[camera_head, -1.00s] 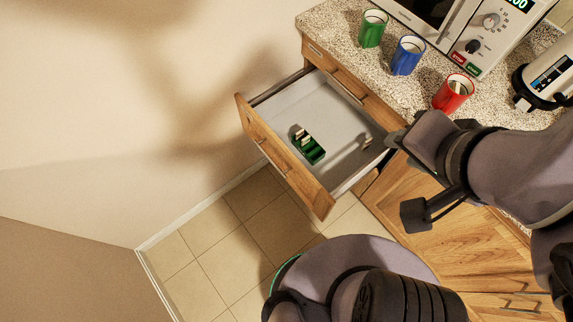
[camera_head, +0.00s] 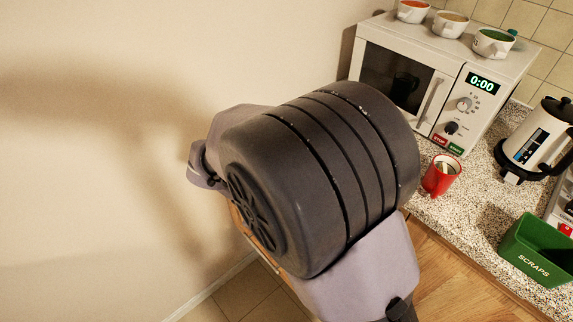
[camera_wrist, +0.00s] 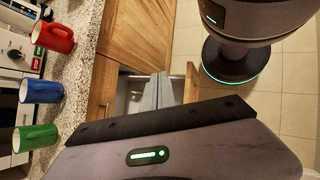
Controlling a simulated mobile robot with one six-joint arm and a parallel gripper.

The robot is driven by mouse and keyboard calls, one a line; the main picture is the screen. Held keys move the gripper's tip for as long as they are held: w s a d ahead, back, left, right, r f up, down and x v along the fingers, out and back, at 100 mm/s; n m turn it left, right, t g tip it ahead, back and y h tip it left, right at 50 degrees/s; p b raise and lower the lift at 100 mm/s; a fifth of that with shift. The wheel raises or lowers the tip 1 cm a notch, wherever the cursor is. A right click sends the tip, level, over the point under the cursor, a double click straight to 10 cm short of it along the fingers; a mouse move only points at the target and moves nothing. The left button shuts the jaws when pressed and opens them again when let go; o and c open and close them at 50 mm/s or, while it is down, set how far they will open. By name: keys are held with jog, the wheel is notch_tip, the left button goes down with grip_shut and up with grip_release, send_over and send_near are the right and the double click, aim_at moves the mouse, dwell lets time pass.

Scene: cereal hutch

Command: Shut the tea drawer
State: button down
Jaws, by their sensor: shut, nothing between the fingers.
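The tea drawer (camera_wrist: 191,84) stands open in the wrist view, its wooden front apart from the cabinet and a strip of pale interior showing. In the head view my arm hides nearly all of it; only a sliver of its wooden front (camera_head: 244,229) shows at the arm's lower left edge. My gripper (camera_wrist: 158,78) is shut and empty. In the wrist view its grey fingers overlap the drawer opening, close to the inner side of the front; I cannot tell whether they touch. The drawer's contents are hidden.
The speckled counter (camera_head: 472,190) holds a red mug (camera_head: 439,178), a microwave (camera_head: 430,75) with bowls on top, a kettle (camera_head: 537,140) and a green scraps bin (camera_head: 537,250). Blue (camera_wrist: 41,91) and green (camera_wrist: 36,138) mugs show in the wrist view.

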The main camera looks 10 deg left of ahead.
jog(key=s+a+f+n+t+h+b, duration=0.1)
jog(key=s+a+f+n+t, duration=0.35)
jog(key=f, duration=0.45)
jog(key=s+a+f+n+t, duration=0.35)
jog(key=f+n+t, duration=0.2)
jog(key=f, duration=0.35)
jog(key=s+a+f+n+t+h+b, duration=0.1)
jog(key=s+a+f+n+t, duration=0.2)
jog(key=a+f+n+t, duration=0.4)
jog(key=w+d+f+m+g+b, duration=0.1)
jog(key=w+d+g+b, duration=0.1)
jog(key=w+d, duration=0.7)
jog(key=shift+w+d+f, duration=0.15)
jog(key=shift+w+d, duration=0.25)
jog(key=shift+w, duration=0.85)
